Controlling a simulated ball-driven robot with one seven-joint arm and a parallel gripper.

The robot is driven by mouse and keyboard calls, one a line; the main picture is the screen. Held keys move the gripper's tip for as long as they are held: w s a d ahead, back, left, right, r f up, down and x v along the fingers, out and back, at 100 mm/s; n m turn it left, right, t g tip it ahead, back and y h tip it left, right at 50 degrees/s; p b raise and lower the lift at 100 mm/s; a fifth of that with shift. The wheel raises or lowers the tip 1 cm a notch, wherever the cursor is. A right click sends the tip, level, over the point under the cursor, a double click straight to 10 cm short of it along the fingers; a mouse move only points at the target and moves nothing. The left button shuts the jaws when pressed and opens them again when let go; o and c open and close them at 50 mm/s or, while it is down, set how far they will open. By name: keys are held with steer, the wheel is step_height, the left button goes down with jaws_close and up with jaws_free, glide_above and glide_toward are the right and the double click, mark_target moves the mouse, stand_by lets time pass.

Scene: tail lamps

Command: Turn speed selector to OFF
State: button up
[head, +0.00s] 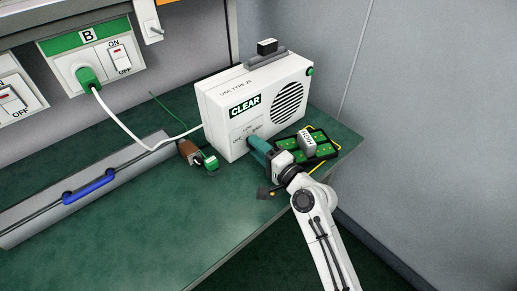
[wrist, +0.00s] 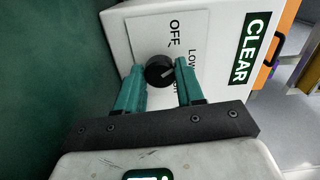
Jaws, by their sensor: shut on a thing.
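The speed selector is a round black knob (wrist: 158,70) on the front of a white box-shaped unit (head: 232,92). Lettering beside the knob reads OFF (wrist: 174,33) and Low (wrist: 191,55), with a further label partly hidden by a finger. A light mark on the knob seems to point towards the Low side, away from OFF. My gripper (head: 257,145) reaches the unit's lower front in the head view. In the wrist view its teal fingers (wrist: 157,80) are closed on the knob from both sides. In the head view the gripper hides the knob.
The unit stands on a green bench (head: 130,228). A dark tray (head: 313,149) with green pieces lies right of my gripper. A brown-and-green item (head: 192,153) and a white cord (head: 130,137) lie left. The bench front is clear.

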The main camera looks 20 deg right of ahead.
steer(key=shift+f, duration=0.1)
steer(key=o, duration=1)
steer(key=shift+o, duration=0.2)
steer(key=b+v, duration=0.1)
steer(key=v, duration=1)
